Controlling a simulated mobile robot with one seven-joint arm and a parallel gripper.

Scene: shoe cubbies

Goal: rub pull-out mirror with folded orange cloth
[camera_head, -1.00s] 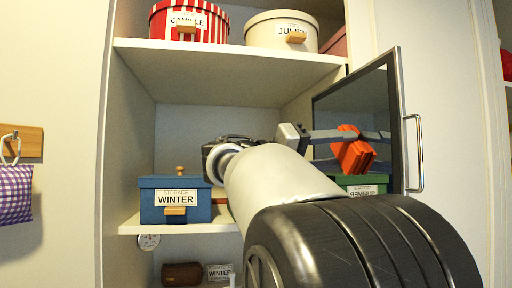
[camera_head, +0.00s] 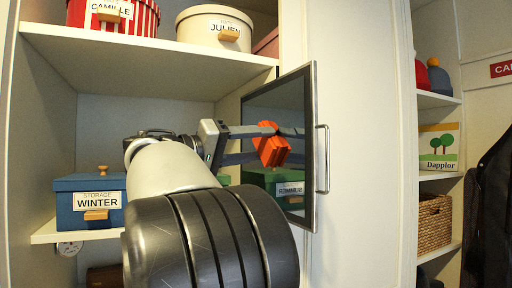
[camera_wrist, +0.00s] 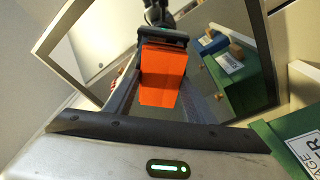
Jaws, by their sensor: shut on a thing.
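The folded orange cloth (camera_head: 268,150) is a bright orange block at the pull-out mirror's face. My gripper (camera_head: 262,144) is shut on it, with its fingers reaching from the left. The mirror (camera_head: 300,205) is a dark upright panel in a thin metal frame, standing out at the cubby's right side. In the wrist view the cloth (camera_wrist: 158,92) sits between my fingertips and runs visually into its reflection; the mirror (camera_wrist: 105,92) also reflects my gripper. Cloth and mirror look touching or nearly so; I cannot tell which.
A green box (camera_wrist: 290,150) stands close by the mirror, and its reflection shows in the glass. A blue WINTER box (camera_head: 75,215) is on the shelf at left. Round hat boxes (camera_head: 213,28) stand above. A vertical handle (camera_head: 322,160) is at the mirror's outer edge.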

